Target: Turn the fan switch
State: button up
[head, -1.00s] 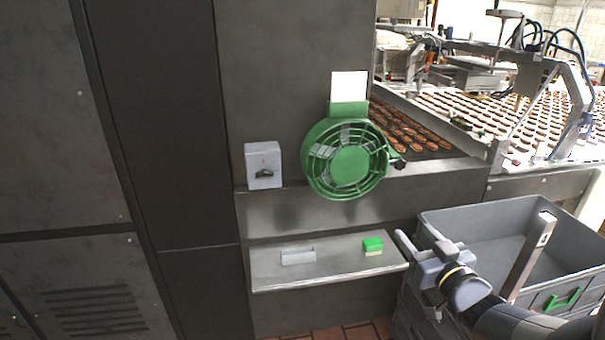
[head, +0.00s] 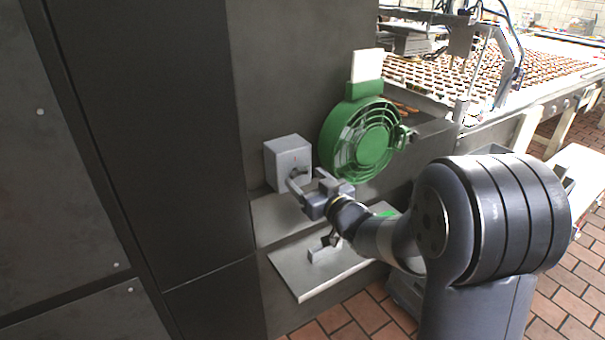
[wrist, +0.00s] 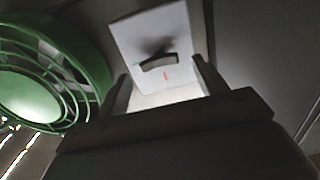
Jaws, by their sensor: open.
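The fan switch is a grey box (head: 287,160) on the dark wall, left of the green fan (head: 362,138). In the wrist view the switch box (wrist: 151,32) shows its front with a dark knob (wrist: 160,61) and a small red mark beside it. My gripper (head: 305,180) is open and empty, just in front of the box. In the wrist view its two fingers (wrist: 162,85) stand on either side of the lower part of the box face, with the knob ahead between them. I cannot tell whether they touch anything. The fan also shows at the left of the wrist view (wrist: 50,75).
A metal shelf (head: 305,277) sits below the switch, with a small grey block (head: 325,252) and a green item (head: 386,214) partly hidden by my arm. A conveyor with sandwich biscuits (head: 520,62) runs behind at the right. Tiled floor is open at the lower right.

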aim_at(298, 173)
jog(key=shift+x, duration=1.25)
jog(key=shift+c, duration=0.4)
jog(key=c, duration=0.9)
